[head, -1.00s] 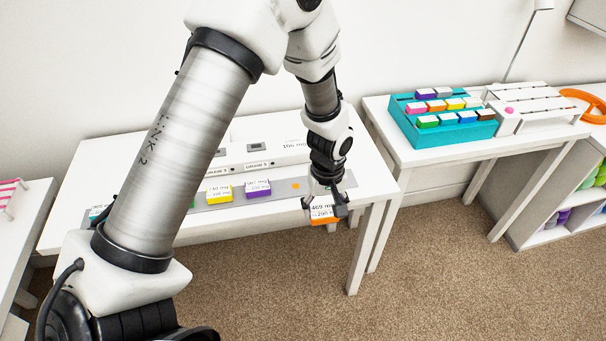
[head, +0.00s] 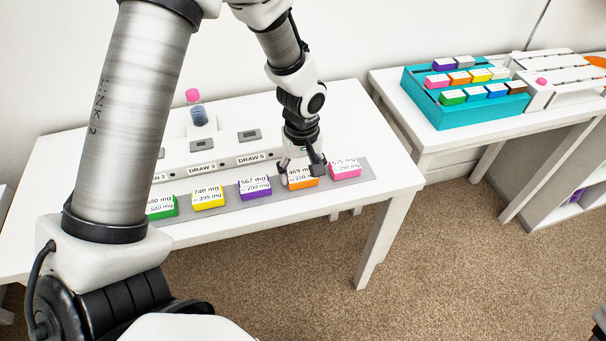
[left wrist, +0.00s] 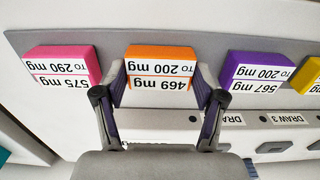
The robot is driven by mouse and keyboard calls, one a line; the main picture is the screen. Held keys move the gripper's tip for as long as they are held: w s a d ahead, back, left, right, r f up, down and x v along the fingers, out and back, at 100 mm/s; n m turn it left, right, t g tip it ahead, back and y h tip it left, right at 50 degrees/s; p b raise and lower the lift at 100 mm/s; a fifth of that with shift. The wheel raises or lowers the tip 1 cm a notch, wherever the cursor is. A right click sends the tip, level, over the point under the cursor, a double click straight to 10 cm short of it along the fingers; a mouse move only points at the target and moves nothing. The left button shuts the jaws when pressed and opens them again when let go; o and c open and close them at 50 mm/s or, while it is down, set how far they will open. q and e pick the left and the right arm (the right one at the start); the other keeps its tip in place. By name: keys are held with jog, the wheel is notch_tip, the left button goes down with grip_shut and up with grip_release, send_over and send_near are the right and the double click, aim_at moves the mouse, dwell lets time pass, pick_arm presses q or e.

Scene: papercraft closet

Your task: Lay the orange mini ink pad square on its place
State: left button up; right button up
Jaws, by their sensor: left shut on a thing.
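The orange mini ink pad (head: 303,183) has a white label reading 469 mg. It sits at the gap in the row on the grey strip (head: 228,208), between the purple pad (head: 255,188) and the pink pad (head: 345,171). My left gripper (head: 303,172) is shut on it from above. In the left wrist view the orange pad (left wrist: 162,62) is between both fingers and looks about in line with its neighbours. It is at or very near the strip; I cannot tell whether it touches. It hides its spot.
A yellow pad (head: 208,197) and a green pad (head: 161,207) continue the row. White drawer fronts (head: 205,168) stand behind the strip, with a pink-topped bottle (head: 196,107) behind. A teal rack (head: 465,110) of coloured pads stands on the right table.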

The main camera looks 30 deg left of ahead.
aim_at(301, 174)
pick_arm(q)
jog(key=shift+a, duration=0.2)
jog(key=o, duration=0.8)
jog(key=shift+s, duration=0.1)
jog(key=o, duration=0.3)
jog(key=shift+d+f, duration=0.1)
jog(key=shift+o, duration=0.2)
jog(key=shift+r, duration=0.5)
notch_tip(301, 174, up, 12)
jog(key=shift+f+p, duration=0.25)
jog(key=shift+p, duration=0.15)
